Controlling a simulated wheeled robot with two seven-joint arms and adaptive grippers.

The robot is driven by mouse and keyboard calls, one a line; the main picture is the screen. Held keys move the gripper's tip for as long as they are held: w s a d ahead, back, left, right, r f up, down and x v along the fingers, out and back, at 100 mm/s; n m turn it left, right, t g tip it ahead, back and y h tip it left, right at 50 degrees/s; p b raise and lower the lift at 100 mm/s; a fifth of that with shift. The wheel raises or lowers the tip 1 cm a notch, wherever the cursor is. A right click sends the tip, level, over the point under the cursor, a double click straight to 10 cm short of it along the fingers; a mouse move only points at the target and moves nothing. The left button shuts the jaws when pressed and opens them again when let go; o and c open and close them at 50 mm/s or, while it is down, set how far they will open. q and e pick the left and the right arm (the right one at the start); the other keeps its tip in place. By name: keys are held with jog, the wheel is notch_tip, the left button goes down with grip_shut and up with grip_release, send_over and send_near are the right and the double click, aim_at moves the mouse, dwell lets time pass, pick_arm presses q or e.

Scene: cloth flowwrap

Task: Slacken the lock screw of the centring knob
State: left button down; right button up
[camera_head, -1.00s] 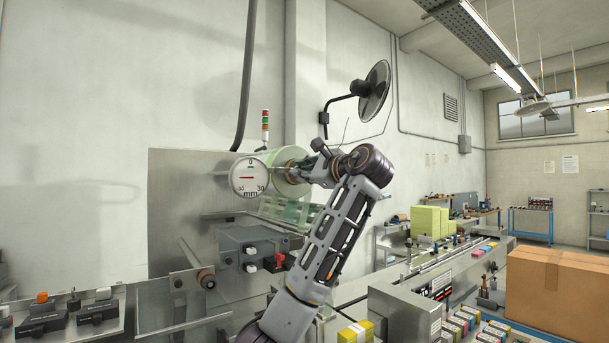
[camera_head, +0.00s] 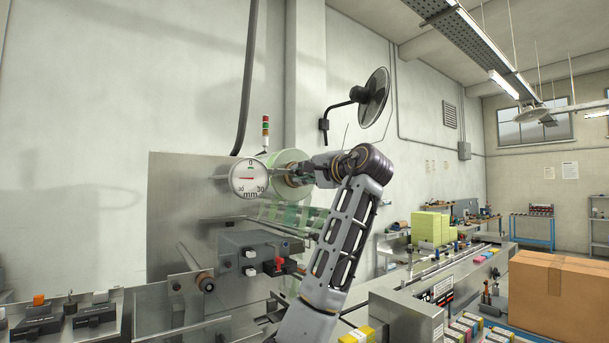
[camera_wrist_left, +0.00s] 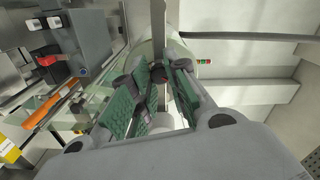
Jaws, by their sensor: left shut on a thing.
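My left gripper (camera_head: 298,172) is at the front end of the pale green film roll (camera_head: 270,161), just right of the round mm dial (camera_head: 248,179). In the left wrist view its green-padded fingers (camera_wrist_left: 158,76) are shut on a small dark part with some red on it, probably the lock screw; the fingers cover most of it. I cannot clearly tell the centring knob from the parts around it. The dial has a red pointer and marks at 0 and 30. My right gripper is not in view.
A grey control box (camera_head: 258,254) with white knobs and a red switch (camera_head: 280,265) sits below the gripper. A steel plate (camera_head: 180,215) stands behind. A signal lamp (camera_head: 265,130) rises behind the roll. A cardboard box (camera_head: 560,290) is at the right.

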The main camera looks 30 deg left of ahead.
pick_arm(q)
jog(key=n, duration=0.4)
jog(key=shift+f+n, duration=0.25)
jog(key=shift+n, duration=0.15)
dwell(0.4)
jog(key=c, duration=1.5)
grip_release()
jog(key=shift+c, duration=0.2)
jog(key=shift+o, duration=1)
jog(key=shift+r, duration=0.1)
jog(key=shift+s+d, duration=0.1)
jog(key=v, duration=1.1)
jog(key=shift+s+d, duration=0.15)
jog(key=shift+d, duration=0.2)
jog(key=shift+n, duration=0.3)
